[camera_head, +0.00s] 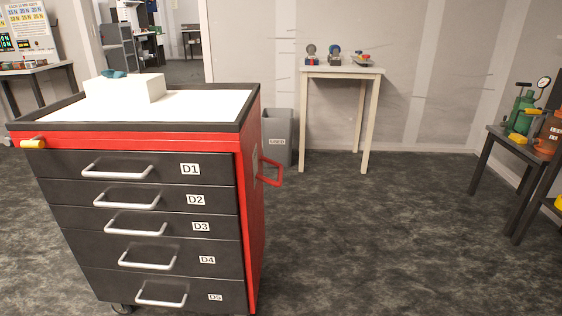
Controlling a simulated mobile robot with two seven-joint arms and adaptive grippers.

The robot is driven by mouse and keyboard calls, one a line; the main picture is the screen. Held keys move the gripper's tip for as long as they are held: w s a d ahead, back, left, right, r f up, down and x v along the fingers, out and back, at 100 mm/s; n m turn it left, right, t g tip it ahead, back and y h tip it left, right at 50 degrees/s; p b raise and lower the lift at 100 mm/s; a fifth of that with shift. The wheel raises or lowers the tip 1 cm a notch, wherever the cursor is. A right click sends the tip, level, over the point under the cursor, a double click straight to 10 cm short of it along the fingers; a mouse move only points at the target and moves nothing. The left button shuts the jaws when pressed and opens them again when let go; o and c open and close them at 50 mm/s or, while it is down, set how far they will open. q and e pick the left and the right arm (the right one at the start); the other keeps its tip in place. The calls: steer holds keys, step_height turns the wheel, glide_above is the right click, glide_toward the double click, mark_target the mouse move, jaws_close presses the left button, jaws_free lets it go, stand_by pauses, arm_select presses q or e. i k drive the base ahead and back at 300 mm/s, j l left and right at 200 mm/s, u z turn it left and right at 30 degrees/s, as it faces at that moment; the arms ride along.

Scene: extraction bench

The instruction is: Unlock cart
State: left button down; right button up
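The cart (248,205) is a red and black drawer cabinet at the left, on casters. Its drawers are labelled D1 to D5 from top to bottom, each with a silver handle, and all look closed. A small yellow piece (33,143) sticks out at the front left corner, just under the top rim; whether it is a lock cannot be told. A red handle (270,172) is on the cart's right side. A white box (125,88) with a teal item on it stands on the white top. Neither of my grippers is in view.
A grey bin (277,138) stands behind the cart. A small pale table (341,71) with small items is against the back wall. A dark table (493,135) at the right holds a green cylinder (521,112) with a gauge. The carpet right of the cart is clear.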

mark_target(36, 142)
steer(key=i+l+u, duration=0.25)
steer(key=i+l, duration=0.15)
steer(key=l, duration=0.2)
steer(key=i+l+u, duration=0.1)
steer(key=l, duration=0.25)
steer(key=i+u, duration=0.1)
steer(key=u, duration=1.45)
